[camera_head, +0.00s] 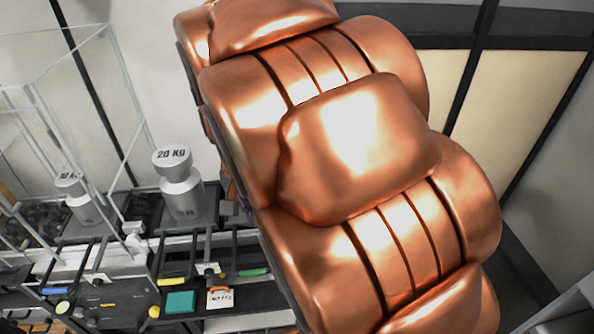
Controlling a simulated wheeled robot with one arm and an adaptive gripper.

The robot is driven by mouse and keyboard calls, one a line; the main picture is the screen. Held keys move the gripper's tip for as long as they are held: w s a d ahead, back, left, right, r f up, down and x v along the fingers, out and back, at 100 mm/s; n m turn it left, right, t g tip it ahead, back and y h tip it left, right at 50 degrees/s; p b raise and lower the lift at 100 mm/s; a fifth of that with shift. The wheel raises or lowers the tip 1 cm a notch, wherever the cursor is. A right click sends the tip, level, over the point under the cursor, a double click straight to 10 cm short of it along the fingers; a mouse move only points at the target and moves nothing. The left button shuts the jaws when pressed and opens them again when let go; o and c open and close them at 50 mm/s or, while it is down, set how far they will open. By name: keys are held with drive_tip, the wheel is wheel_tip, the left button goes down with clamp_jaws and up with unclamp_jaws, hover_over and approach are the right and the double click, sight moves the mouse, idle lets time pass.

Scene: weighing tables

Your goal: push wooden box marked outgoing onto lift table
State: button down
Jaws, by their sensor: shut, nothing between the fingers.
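I cannot make out a wooden box marked outgoing in this view. No lift table can be made out either. A large copper-coloured, ribbed form close to the camera fills the middle and hides much of the scene behind it; I cannot tell what it is. My gripper does not show in the frame.
At the left, a silver 20 kg weight (181,186) stands on a dark surface. A smaller weight (79,199) stands inside a thin pale frame (126,92). Below lie a teal block (180,302) and a small labelled orange-and-white item (220,297). Pale panels stand upper right.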

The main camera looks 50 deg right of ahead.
drive_tip(key=w+d+f+m+t+p, duration=0.1)
drive_tip(key=w+d+f+m, duration=0.3)
drive_tip(key=w+d+m, duration=0.7)
drive_tip(key=w+d+f+m, duration=0.5)
drive_tip(key=w+d, duration=0.3)
drive_tip(key=d, duration=0.8)
drive_tip(key=shift+s+d+f+p, duration=0.5)
drive_tip(key=shift+f+p, duration=0.35)
drive_tip(key=shift+f, duration=0.8)
drive_tip(key=shift+s+d+f+p, duration=0.35)
drive_tip(key=shift+d+f+p, duration=0.35)
drive_tip(key=shift+f, duration=1)
drive_tip(key=shift+s+d+f+p, duration=0.4)
drive_tip(key=shift+f+p, duration=0.6)
drive_tip(key=shift+f, duration=0.65)
